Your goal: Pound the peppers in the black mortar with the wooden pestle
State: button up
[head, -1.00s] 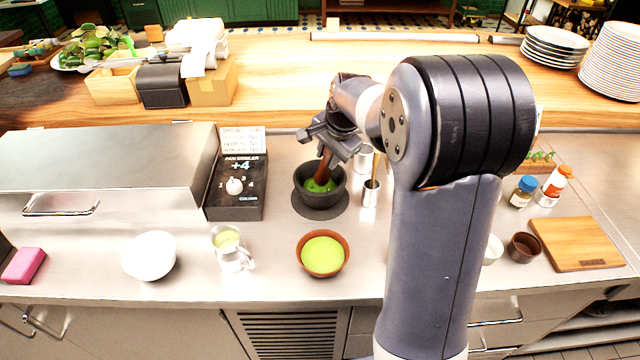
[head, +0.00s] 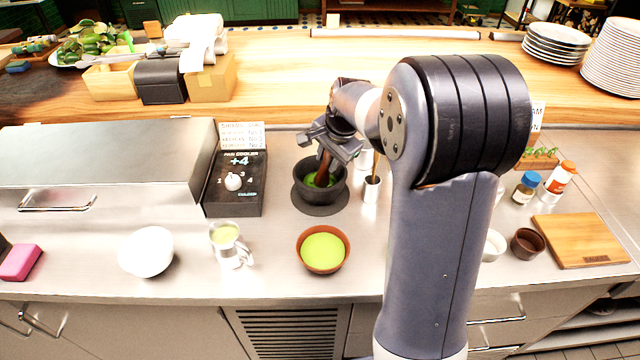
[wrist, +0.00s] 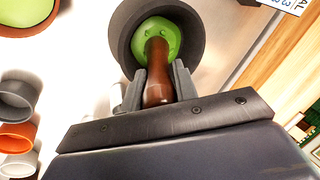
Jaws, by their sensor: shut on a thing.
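The black mortar (head: 320,190) stands on a dark round mat on the steel counter. Green pepper mash (head: 318,179) lies in it, and the mash also shows in the wrist view (wrist: 158,32). My gripper (head: 333,150) is above the mortar, shut on the wooden pestle (head: 325,165). In the wrist view the brown pestle (wrist: 157,72) stands between my fingers (wrist: 156,90), its far end down in the green mash. The pestle's lower tip is hidden in the mash.
A terracotta bowl of green paste (head: 323,250) is in front of the mortar. A metal cup with sticks (head: 371,189) stands close on the right, the pan cooler box (head: 236,184) on the left. A steel mug (head: 230,246) and white bowl (head: 147,252) are front left.

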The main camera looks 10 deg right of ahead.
notch_tip(320, 180, up, 3)
jog(key=shift+f+p, duration=0.15)
jog(key=shift+p, duration=0.7)
jog(key=shift+f, duration=0.1)
jog(key=shift+f+b, duration=1.15)
jog(key=shift+f, duration=0.3)
jog(key=shift+r+p, duration=1.2)
jog(key=shift+r, duration=0.3)
